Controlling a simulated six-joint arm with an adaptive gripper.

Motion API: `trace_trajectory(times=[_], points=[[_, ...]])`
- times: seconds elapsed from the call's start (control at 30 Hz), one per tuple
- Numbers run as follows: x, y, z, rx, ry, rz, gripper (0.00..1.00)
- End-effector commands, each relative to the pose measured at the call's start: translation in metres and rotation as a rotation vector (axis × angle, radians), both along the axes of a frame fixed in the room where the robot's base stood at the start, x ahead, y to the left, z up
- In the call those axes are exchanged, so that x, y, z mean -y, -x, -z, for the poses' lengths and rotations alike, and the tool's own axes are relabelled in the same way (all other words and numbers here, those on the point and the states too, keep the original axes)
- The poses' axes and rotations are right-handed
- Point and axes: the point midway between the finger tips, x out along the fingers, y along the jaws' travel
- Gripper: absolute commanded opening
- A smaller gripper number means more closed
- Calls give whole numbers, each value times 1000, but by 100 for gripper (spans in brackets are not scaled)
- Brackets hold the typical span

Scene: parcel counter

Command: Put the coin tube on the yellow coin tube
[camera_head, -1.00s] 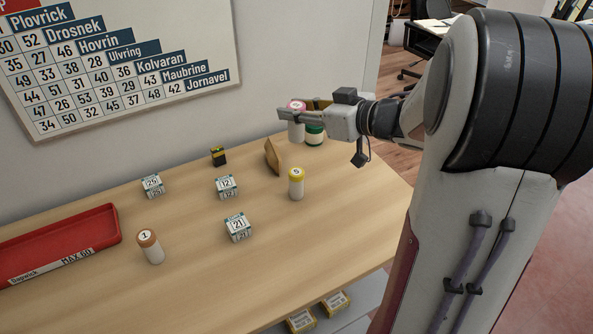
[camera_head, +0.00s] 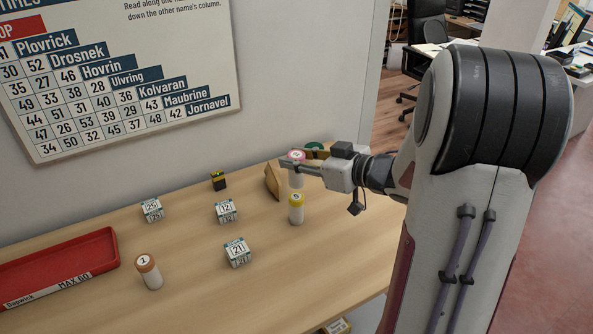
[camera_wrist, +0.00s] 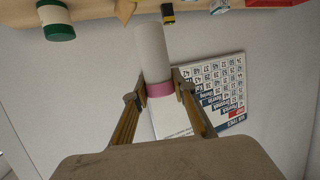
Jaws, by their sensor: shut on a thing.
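My gripper (camera_head: 297,167) is shut around the pink-capped end of a white coin tube (camera_head: 296,180), which hangs roughly upright with its pink cap up. In the wrist view the tube's white body (camera_wrist: 152,55) sticks out past the fingers, with the pink band between them. The yellow coin tube (camera_head: 296,213) stands upright on the counter, its yellow cap just below the held tube in the head view. I cannot tell whether the two touch or whether the held one is farther back. I cannot make out the yellow tube in the wrist view.
A green-capped tube (camera_head: 315,147) stands behind my gripper. A brown wedge (camera_head: 272,181) stands left of the yellow tube. White number blocks (camera_head: 237,252), an orange-capped tube (camera_head: 149,272), a small black-yellow block (camera_head: 218,181) and a red tray (camera_head: 112,248) are farther left.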

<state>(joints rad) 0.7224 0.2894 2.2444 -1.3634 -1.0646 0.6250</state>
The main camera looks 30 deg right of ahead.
Motion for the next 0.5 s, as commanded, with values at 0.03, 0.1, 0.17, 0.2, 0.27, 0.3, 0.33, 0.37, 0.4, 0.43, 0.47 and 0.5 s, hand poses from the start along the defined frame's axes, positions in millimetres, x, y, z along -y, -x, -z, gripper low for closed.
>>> trace_trajectory(times=[0.03,0.1,0.17,0.2,0.27,0.3,0.33,0.37,0.4,0.43,0.47,0.5], points=[[0,0,-1,1,1,0,0],[0,0,0,1,0,0,0],[0,0,3,1,0,0,0],[0,0,5,0,-1,-1,0],[0,0,10,-1,-2,0,0],[0,0,14,-2,-2,0,0],[0,0,17,-1,-3,0,0],[0,0,20,-1,-3,1,0],[0,0,24,-1,-2,0,0],[0,0,27,-2,-3,0,0],[0,0,29,-2,-3,0,0],[0,0,32,0,-1,0,0]])
